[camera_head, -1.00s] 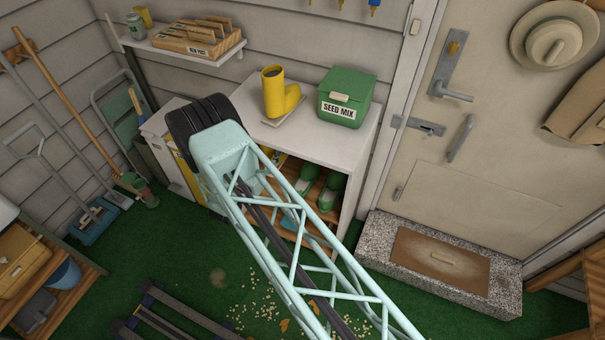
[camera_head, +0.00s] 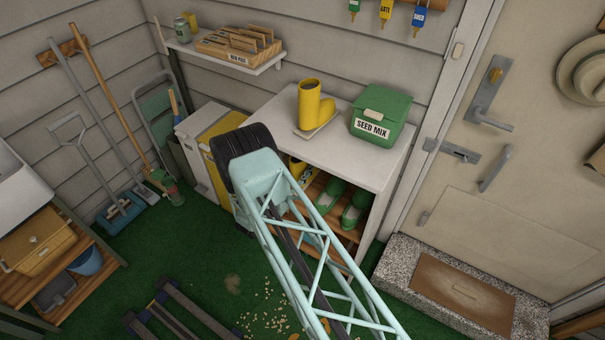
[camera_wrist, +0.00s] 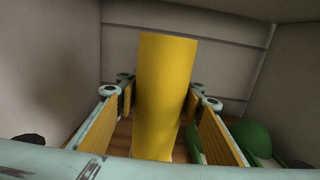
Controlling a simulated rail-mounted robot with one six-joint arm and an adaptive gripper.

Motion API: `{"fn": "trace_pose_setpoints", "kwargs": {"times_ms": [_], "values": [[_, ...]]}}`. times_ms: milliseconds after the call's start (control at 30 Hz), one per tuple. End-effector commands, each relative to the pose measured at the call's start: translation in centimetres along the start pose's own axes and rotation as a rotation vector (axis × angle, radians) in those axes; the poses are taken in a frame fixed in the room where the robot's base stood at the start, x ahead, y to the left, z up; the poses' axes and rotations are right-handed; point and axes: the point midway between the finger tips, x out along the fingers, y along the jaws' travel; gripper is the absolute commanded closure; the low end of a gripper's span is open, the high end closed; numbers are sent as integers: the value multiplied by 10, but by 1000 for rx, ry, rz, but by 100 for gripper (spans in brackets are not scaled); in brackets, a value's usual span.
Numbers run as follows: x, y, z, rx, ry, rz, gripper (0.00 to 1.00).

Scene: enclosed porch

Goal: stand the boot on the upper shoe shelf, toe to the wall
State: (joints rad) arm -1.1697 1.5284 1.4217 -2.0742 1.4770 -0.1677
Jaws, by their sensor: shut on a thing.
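My gripper (camera_wrist: 163,100) is shut on a yellow boot (camera_wrist: 163,85). In the wrist view its upright yellow shaft stands between the two finger pads; its toe and sole are hidden. A wooden shelf surface (camera_wrist: 122,138) shows behind and below it, inside the white shoe cabinet (camera_head: 375,185). In the head view my arm hides the gripper; a yellow patch (camera_head: 298,169) shows inside the cabinet beside the arm. I cannot tell whether the held boot touches the shelf.
Green shoes (camera_head: 355,208) sit in the cabinet right of the held boot; they also show in the wrist view (camera_wrist: 252,138). The cabinet's side walls and top close in around the gripper. A green seed box (camera_head: 381,115) stands on top.

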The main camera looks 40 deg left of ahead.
Motion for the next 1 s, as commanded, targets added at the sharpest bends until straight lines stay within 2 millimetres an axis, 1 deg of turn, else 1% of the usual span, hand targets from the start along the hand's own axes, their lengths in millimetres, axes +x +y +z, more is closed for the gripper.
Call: {"fn": "trace_pose_setpoints", "kwargs": {"times_ms": [133,567,667,900,1000], "values": [[0,0,-8,0,-1,0,90],[0,0,-10,0,-1,0,90],[0,0,-16,0,-1,0,90],[0,0,-38,0,0,0,90],[0,0,-43,1,-1,0,90]]}}
